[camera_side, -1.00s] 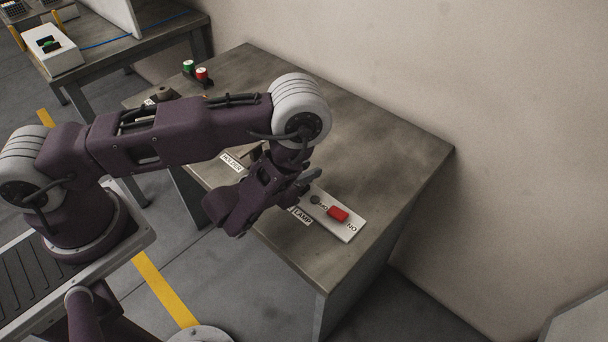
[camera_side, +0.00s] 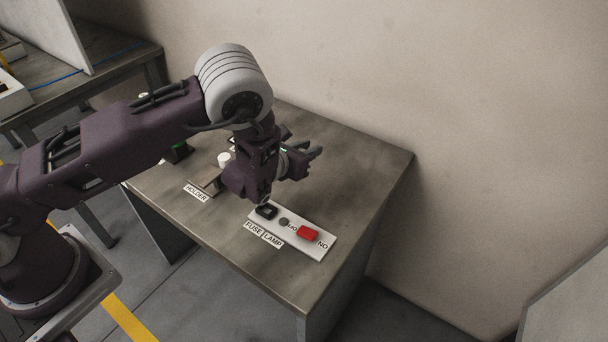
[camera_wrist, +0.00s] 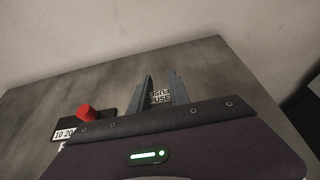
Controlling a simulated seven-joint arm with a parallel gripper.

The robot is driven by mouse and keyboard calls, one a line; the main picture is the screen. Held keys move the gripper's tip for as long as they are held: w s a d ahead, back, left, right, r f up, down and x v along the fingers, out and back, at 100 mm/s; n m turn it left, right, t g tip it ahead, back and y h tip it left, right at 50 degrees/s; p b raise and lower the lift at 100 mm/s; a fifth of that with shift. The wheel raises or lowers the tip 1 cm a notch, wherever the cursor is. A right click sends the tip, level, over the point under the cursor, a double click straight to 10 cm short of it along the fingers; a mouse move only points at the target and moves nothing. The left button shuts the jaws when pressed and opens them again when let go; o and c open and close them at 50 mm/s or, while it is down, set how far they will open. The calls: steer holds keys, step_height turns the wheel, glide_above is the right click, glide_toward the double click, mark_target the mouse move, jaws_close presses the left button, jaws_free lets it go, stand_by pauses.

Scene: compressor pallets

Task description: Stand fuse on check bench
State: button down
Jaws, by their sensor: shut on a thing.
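My gripper (camera_side: 312,153) is above the check bench (camera_side: 350,180), up and to the right of the test panel in the side view. In the wrist view its two grey fingers (camera_wrist: 163,88) are shut on a small pale piece lettered FUSE, the fuse (camera_wrist: 160,98). The fuse cannot be made out in the side view. The white test panel (camera_side: 321,246) bears a black socket (camera_side: 266,211), a grey round lamp (camera_side: 284,222) and a red block (camera_side: 308,233). FUSE and LAMP labels (camera_side: 263,235) lie along its front.
A HOLDER label (camera_side: 197,193) and a white cylinder (camera_side: 225,158) are left of my wrist. A dark thing with green (camera_side: 178,152) is farther left. The wrist view shows a red knob (camera_wrist: 86,112) beside a "10 20" label (camera_wrist: 65,134). The bench's right part is bare, by the wall.

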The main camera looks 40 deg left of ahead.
step_height(320, 180, down, 6)
steer(key=shift+f, duration=0.1)
steer(key=shift+f, duration=0.1)
steer(key=c, duration=1.2)
jaws_free()
steer(key=shift+c, duration=0.2)
